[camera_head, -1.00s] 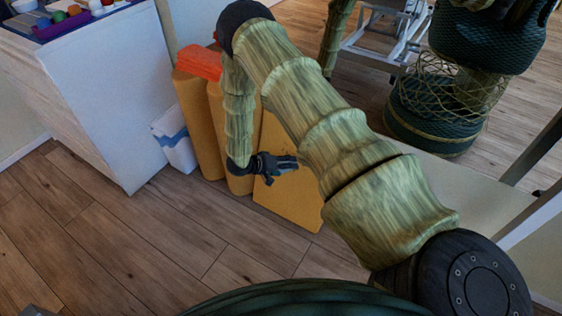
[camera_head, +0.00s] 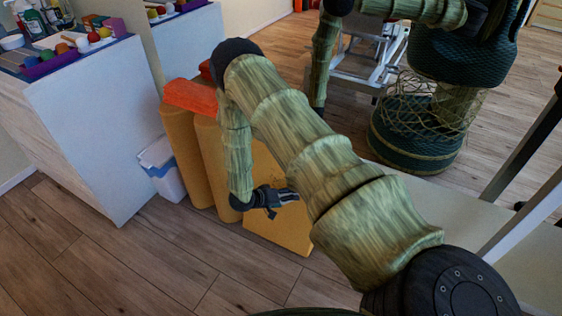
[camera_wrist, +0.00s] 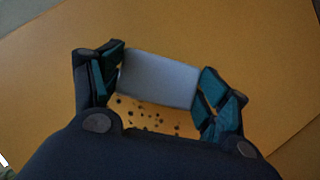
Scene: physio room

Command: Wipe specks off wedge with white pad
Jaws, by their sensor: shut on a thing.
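The orange-yellow wedge (camera_head: 277,235) stands on the floor, partly hidden behind my arm in the head view. Its flat face (camera_wrist: 60,50) fills most of the wrist view. My gripper (camera_head: 289,197) is in front of this face. In the wrist view my gripper (camera_wrist: 160,82) is shut on the white pad (camera_wrist: 158,79), one finger at each short end. Several dark specks (camera_wrist: 148,115) show on the wedge between the pad and the palm. I cannot tell whether the pad touches the face.
Orange bolsters (camera_head: 185,160) stand left of the wedge, with a red-orange block (camera_head: 190,97) at their top. A white and blue box (camera_head: 161,172) stands beside a white cabinet (camera_head: 125,125). A mirror behind reflects my body. The wooden floor (camera_head: 130,265) in front is clear.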

